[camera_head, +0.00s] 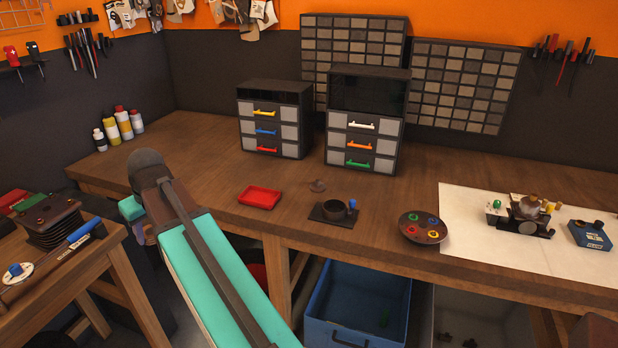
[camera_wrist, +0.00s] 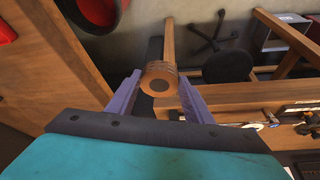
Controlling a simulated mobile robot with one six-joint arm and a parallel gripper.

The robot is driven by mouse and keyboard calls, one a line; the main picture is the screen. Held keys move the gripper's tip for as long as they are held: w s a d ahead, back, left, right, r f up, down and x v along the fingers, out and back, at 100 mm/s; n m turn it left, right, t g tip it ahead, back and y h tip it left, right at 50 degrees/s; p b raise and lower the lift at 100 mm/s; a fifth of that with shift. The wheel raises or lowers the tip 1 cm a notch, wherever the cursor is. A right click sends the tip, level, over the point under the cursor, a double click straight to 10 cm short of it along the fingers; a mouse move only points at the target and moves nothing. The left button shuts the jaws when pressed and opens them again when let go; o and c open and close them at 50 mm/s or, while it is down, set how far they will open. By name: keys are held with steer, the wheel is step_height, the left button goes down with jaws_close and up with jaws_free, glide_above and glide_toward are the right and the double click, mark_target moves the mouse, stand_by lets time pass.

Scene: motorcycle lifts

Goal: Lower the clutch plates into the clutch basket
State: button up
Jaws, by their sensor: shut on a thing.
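In the wrist view, my gripper (camera_wrist: 160,96) has its two purple fingers closed on a short brown ringed cylinder with a dark centre, which looks like the stack of clutch plates (camera_wrist: 158,74). In the head view, a dark round cup on a black square base, likely the clutch basket (camera_head: 334,209), stands on the workbench near its front edge. A small blue item sits at the cup's right side.
On the workbench (camera_head: 200,150) are a red tray (camera_head: 260,197), a small grey part (camera_head: 318,185), a round dish with coloured rings (camera_head: 423,228) and two drawer cabinets (camera_head: 274,119) (camera_head: 365,122). A side table (camera_head: 80,290) holds a finned block (camera_head: 55,225). A blue crate (camera_head: 355,305) is below.

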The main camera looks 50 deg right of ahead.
steer(key=s+d+r+p, duration=0.1)
steer(key=s+d+p, duration=0.3)
steer(key=d, duration=1)
steer(key=s+d+r+p, duration=0.1)
steer(key=s+d, duration=0.5)
steer(key=d, duration=0.7)
steer(key=s+d+p, duration=0.5)
steer(key=s+d, duration=1.4)
steer(key=shift+r, duration=0.3)
steer(key=shift+f, duration=0.2)
steer(key=b, duration=0.2)
glide_toward(334, 210)
steer(key=shift+w+a+f, duration=0.7)
steer(key=shift+a+f, duration=0.05)
steer(key=shift+a, duration=0.05)
steer(key=shift+s+f+b, duration=0.1)
steer(key=shift+f+b, duration=0.3)
steer(key=shift+b, duration=0.1)
steer(key=o, duration=1.4)
steer(key=shift+c, duration=0.2)
